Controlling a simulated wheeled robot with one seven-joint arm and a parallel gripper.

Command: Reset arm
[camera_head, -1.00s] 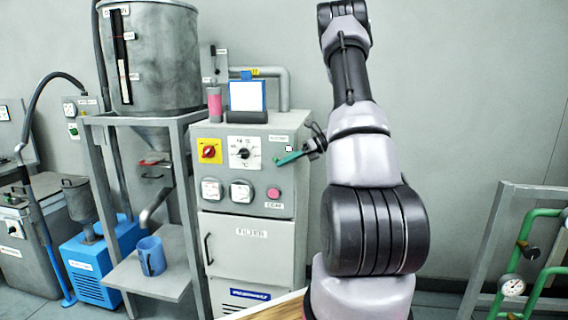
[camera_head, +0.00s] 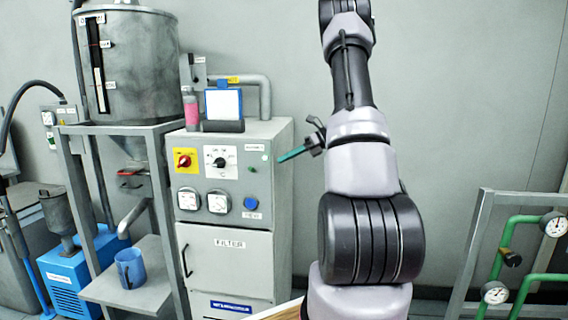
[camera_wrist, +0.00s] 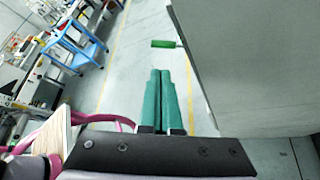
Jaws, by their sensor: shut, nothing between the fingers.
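My gripper (camera_wrist: 159,73) shows in the wrist view as two long green fingers lying side by side, shut with nothing between them. In the head view my gripper (camera_head: 281,159) is partly hidden behind my arm. Its green fingers point left, near the right side of the grey filter cabinet (camera_head: 226,243) in the picture. I cannot tell the distance between them. The arm stands raised and folded. The cabinet carries a red-on-yellow switch (camera_head: 185,161), a dial (camera_head: 220,162), two gauges and a blue round button (camera_head: 250,203).
A steel hopper (camera_head: 130,60) on a frame stands left, with a blue cup (camera_head: 130,268) on its shelf. Green pipes with gauges (camera_head: 495,292) are at right. In the wrist view a large grey panel (camera_wrist: 255,65) fills the right, and a blue cart (camera_wrist: 75,45) stands upper left.

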